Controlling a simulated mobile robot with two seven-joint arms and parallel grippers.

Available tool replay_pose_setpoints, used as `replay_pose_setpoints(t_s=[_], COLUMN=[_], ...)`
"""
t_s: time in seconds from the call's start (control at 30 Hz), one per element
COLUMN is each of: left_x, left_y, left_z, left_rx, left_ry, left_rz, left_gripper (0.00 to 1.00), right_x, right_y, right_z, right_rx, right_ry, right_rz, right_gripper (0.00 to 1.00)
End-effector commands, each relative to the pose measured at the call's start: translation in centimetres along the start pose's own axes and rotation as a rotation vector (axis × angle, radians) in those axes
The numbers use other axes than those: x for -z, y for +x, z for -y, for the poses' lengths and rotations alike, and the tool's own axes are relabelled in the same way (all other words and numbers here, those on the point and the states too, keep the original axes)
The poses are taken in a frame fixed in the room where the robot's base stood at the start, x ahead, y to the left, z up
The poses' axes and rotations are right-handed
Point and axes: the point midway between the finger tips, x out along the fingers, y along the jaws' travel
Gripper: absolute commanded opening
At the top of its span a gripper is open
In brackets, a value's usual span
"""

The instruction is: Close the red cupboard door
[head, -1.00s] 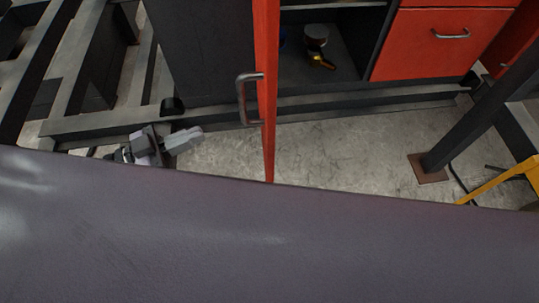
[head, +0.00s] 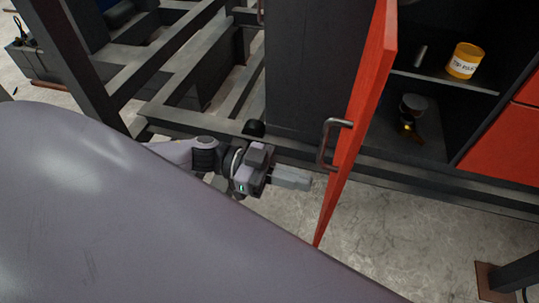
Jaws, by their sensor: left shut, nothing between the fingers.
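The red cupboard door (head: 366,98) stands open in the head view, swung out from the dark cupboard and seen nearly edge-on. Its grey bar handle (head: 328,143) is on the left-facing side. The open shelves of the cupboard (head: 433,83) show to the right of the door. My left gripper (head: 308,183) is shut and empty, to the left of the door and below the handle in the picture. Its fingers point right towards the door, and a small gap shows between them. My right gripper is not in view.
A yellow labelled tin (head: 465,60) stands on a shelf, with a small can (head: 413,103) lower down. Red drawers (head: 505,150) are at the right. Dark steel frames (head: 190,80) stand at the left. Bare concrete floor (head: 390,235) lies right of the door.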

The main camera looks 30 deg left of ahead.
Motion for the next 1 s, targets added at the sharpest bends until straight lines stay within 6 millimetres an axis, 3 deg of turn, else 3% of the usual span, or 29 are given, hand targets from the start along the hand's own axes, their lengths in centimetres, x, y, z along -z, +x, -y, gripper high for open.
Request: replay_pose_setpoints(t_s=[0.1, 0.3, 0.77, 1.0], left_x=[0.1, 0.0, 0.0, 0.1], left_y=[1.9, 3.4, 3.6, 4.7], left_z=[0.0, 0.0, 0.0, 0.0], left_rx=[-0.001, 0.0, 0.003, 0.032], left_ry=[0.001, 0.0, 0.0, -0.002], left_rz=[-0.003, -0.001, 0.0, -0.001], left_gripper=[0.0, 0.0, 0.0, 0.0], right_x=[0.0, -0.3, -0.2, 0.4], right_y=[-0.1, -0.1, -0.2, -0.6], right_z=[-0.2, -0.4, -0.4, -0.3], right_rx=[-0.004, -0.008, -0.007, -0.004], right_ry=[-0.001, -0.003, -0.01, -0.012], right_rz=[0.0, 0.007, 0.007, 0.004], right_gripper=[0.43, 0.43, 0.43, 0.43])
